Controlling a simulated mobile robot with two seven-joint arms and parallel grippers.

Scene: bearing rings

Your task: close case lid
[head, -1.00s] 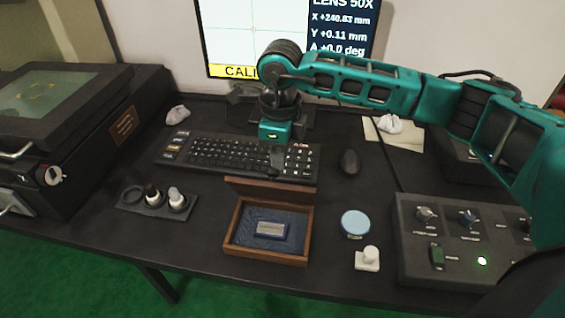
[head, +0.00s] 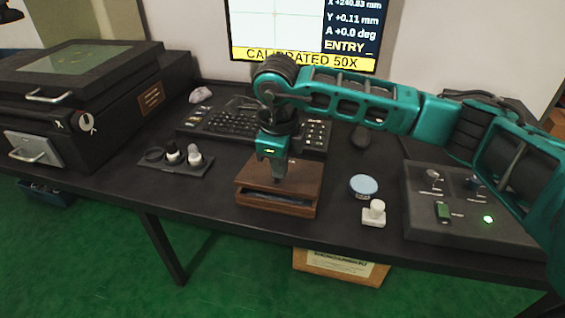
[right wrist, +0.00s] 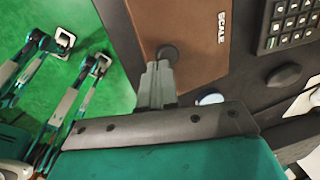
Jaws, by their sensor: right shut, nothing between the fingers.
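The wooden case (head: 276,207) stands near the front edge of the desk. Its brown lid (head: 307,172) is tilted low over the box, with a dark gap showing along the front. The inside is mostly hidden. My right gripper (head: 278,181) is shut and empty, pointing down with its tips at the top of the lid; contact looks likely but is not certain. In the right wrist view the shut fingers (right wrist: 160,80) are over the lid (right wrist: 190,25), which bears the word SCALE, beside a dark round spot. My left gripper is not in view.
A light-blue round tin (head: 363,187) and a white knobbed piece (head: 374,214) stand right of the case. A control box (head: 470,220) is farther right. A keyboard (head: 232,122) lies behind, and a small tray of parts (head: 178,160) is at left.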

